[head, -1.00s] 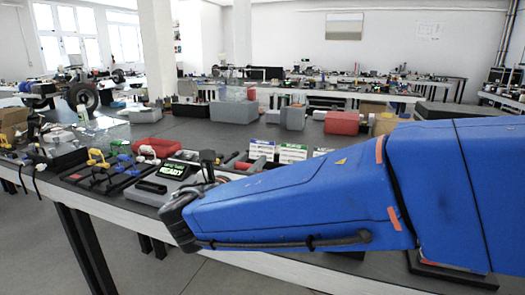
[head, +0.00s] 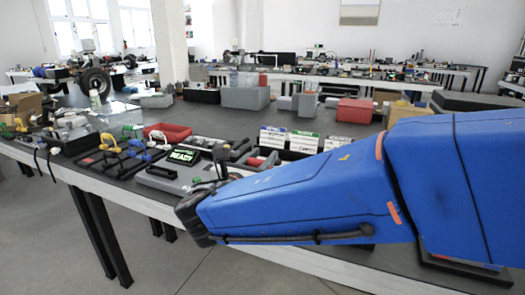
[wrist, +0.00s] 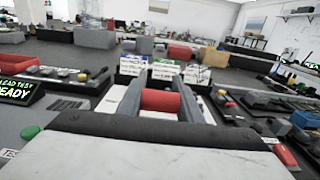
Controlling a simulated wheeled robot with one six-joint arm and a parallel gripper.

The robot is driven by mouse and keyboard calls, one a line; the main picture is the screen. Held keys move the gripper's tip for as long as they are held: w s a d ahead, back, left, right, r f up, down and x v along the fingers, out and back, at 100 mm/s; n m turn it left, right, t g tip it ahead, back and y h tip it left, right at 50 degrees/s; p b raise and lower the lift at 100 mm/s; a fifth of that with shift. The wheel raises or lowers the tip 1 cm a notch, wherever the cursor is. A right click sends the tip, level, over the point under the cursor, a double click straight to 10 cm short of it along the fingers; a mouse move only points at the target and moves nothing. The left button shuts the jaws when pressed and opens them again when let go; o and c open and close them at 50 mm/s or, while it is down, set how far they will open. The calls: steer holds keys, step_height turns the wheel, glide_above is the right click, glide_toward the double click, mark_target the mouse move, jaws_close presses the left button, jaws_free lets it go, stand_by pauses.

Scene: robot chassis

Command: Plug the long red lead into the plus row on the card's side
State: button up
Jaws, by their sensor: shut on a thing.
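My gripper (wrist: 160,103) shows in the wrist view with its two grey fingers shut on a red cylindrical piece (wrist: 160,100), which looks like the body of the red lead. Its cable and plug tip cannot be made out. Beyond the fingers stand three cards with blue, green and pale headings: the blue-topped card (wrist: 132,66), the green-topped card (wrist: 165,68) and the pale card (wrist: 197,74). They also show in the head view, where the green-topped card (head: 303,142) is in the middle. My arm hides the gripper in the head view. The plus row cannot be picked out.
A tester box has a lit display reading READY (head: 183,155), left of my arm's end. Left of it lie yellow-handled and other coloured leads (head: 110,143) and a red tray (head: 168,133). Grey boxes (head: 245,98) and a red box (head: 356,110) stand farther back. Open dark tabletop lies between.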

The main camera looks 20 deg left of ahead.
steer(key=shift+f, duration=1.45)
steer(key=shift+f, duration=1.35)
stand_by(0.5)
steer(key=o, duration=1.1)
steer(key=shift+s, duration=0.15)
steer(key=s, duration=0.5)
steer(key=s+a, duration=0.1)
steer(key=s, duration=1.1)
steer(key=shift+a, duration=0.15)
steer(key=shift+s, duration=0.15)
